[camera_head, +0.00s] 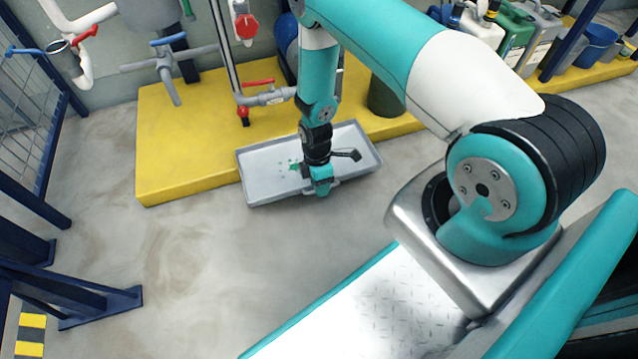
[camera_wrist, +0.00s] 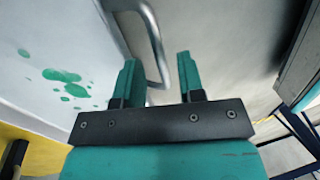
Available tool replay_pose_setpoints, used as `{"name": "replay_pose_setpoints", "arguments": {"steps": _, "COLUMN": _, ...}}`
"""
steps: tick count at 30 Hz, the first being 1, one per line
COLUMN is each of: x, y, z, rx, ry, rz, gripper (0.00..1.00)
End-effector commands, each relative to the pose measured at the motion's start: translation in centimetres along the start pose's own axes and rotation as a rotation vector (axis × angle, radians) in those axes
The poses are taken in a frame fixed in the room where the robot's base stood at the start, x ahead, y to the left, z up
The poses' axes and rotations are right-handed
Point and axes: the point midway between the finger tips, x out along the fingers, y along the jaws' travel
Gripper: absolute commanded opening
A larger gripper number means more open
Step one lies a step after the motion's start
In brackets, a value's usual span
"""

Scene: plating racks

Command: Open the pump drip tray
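The drip tray (camera_head: 265,178) is a shallow grey rectangular pan with green splashes inside. In the head view it overlaps the front edge of the yellow plinth. Its inside with the green spots also shows at left in the wrist view (camera_wrist: 30,85). A metal bar handle (camera_wrist: 155,45) stands off the tray's edge. My gripper (camera_head: 320,188) is low over the tray's front side and hides part of it. In the wrist view my gripper (camera_wrist: 157,65) has its two teal fingers apart, with the handle's bar between them in the picture. I cannot tell whether they touch it.
The yellow plinth (camera_head: 185,130) carries grey pipes and valves (camera_head: 165,65) behind the tray. A dark green cylinder (camera_head: 385,97) stands behind right. Several canisters (camera_head: 515,30) and a blue bucket (camera_head: 598,42) are at upper right. The concrete floor (camera_head: 190,260) before the tray is clear.

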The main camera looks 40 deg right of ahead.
Motion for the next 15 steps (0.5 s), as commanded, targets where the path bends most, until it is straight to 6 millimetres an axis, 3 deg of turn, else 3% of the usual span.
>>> {"name": "replay_pose_setpoints", "arguments": {"steps": 8, "x": -0.9, "y": -0.1, "z": 0.0, "rx": 0.0, "ry": -0.002, "rz": -0.001, "gripper": 0.36}}
{"name": "replay_pose_setpoints", "arguments": {"steps": 15, "x": -6.0, "y": -0.1, "z": -0.1, "rx": -0.001, "ry": -0.002, "rz": 0.001, "gripper": 0.36}}
